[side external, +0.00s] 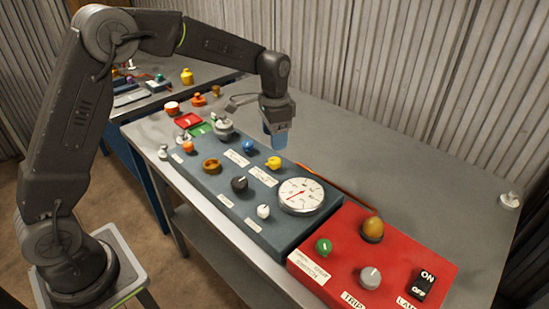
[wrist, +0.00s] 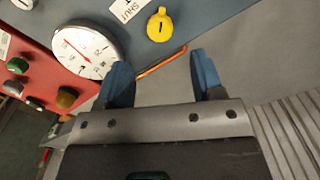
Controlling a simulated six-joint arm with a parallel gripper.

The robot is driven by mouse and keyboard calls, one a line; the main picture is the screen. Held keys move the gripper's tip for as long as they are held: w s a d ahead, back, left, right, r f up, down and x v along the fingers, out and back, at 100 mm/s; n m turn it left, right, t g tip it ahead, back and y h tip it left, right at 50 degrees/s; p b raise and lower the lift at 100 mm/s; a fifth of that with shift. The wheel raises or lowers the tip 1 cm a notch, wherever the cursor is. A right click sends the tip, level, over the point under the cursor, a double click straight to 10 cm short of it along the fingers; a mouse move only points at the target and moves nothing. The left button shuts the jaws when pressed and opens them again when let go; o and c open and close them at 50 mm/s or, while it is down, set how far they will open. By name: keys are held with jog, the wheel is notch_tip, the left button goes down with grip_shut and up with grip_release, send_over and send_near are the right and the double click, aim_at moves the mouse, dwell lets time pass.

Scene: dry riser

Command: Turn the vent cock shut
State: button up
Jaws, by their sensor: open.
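A yellow knob (side external: 273,162) with a dark mark stands on the blue-grey panel (side external: 225,208), beside white labels. In the wrist view the yellow knob (wrist: 160,26) is near a label reading SHUT (wrist: 128,7). No readable label names the vent cock, so I cannot tell for certain which knob it is. My gripper (side external: 277,140) is above the panel's back edge, behind the yellow knob and right of a blue knob (side external: 248,147).
A round white gauge (side external: 301,195) stands right of the yellow knob. A red box (side external: 330,262) with knobs and a switch adjoins the panel. Black (side external: 239,184) and white (side external: 263,211) knobs stand nearer the front. An orange rod (wrist: 162,62) lies behind the panel; the table's back right is mostly clear.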

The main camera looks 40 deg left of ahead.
aim_at(275, 160)
notch_tip(275, 160, down, 8)
jog(key=shift+r, duration=0.1)
dwell(0.4)
jog(key=c, duration=0.9)
